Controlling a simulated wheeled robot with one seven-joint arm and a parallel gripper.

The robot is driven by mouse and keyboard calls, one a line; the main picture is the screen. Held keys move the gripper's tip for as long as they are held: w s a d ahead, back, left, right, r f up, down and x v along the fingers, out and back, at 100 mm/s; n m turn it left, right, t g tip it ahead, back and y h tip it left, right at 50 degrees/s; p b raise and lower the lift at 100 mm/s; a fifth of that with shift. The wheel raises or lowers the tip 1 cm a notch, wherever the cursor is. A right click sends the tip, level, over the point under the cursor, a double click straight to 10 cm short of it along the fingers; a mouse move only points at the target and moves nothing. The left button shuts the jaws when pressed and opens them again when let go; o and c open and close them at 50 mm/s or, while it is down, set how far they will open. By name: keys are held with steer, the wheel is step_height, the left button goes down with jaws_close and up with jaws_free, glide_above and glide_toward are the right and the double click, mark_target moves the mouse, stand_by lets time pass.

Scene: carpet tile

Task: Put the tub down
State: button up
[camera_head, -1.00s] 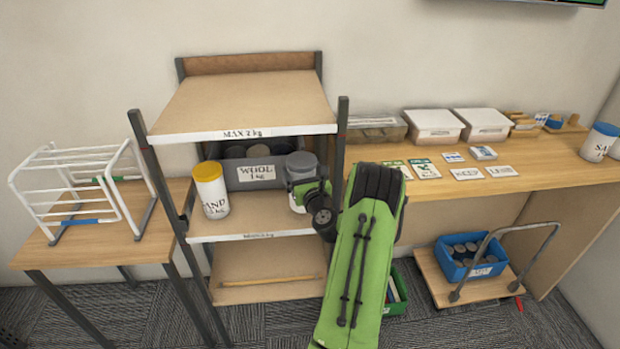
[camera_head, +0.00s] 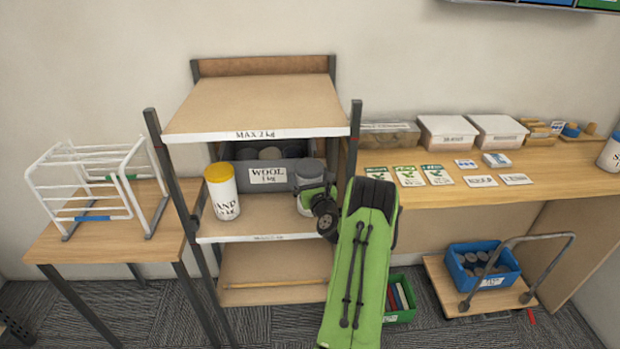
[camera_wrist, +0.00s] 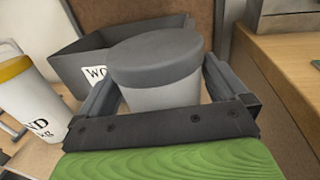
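The white tub with a grey lid (camera_head: 311,172) is at the right end of the middle shelf (camera_head: 262,237), upright. My gripper (camera_head: 318,196) reaches it from the front right. In the wrist view the tub (camera_wrist: 160,72) stands between the two fingers of my gripper (camera_wrist: 160,90), which close on its sides. The tub's underside is hidden, so I cannot tell whether it touches the shelf.
A white tub with a yellow lid marked SAND (camera_head: 222,192) stands at the shelf's left. A grey WOOL bin (camera_head: 268,176) is behind. The upper shelf board (camera_head: 255,105) is overhead; a dark post (camera_head: 353,140) is close right.

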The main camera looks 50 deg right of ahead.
steer(key=b+v, duration=0.6)
steer(key=v, duration=0.6)
steer(key=w+a+r+n+t+y, duration=0.1)
steer(key=w+a+r+n+y, duration=0.1)
steer(key=w+a+n+y, duration=0.45)
steer(key=w+a+r+n+t+y, duration=0.1)
steer(key=w+a+r+n+y, duration=0.15)
steer(key=a+n, duration=0.6)
steer(key=w+a+n+g+y, duration=0.1)
steer(key=a+n+g+y, duration=0.45)
steer(key=a+n, duration=0.9)
steer(key=s+a+n+g, duration=0.3)
steer(key=s+a+n, duration=0.45)
steer(key=a, duration=0.35)
steer(key=s+r+n+g+h, duration=0.2)
steer(key=s+n, duration=0.4)
steer(key=s, duration=0.9)
steer(key=shift+s+d+h, duration=0.3)
steer(key=shift+s+h, duration=0.1)
steer(key=shift+h, duration=0.35)
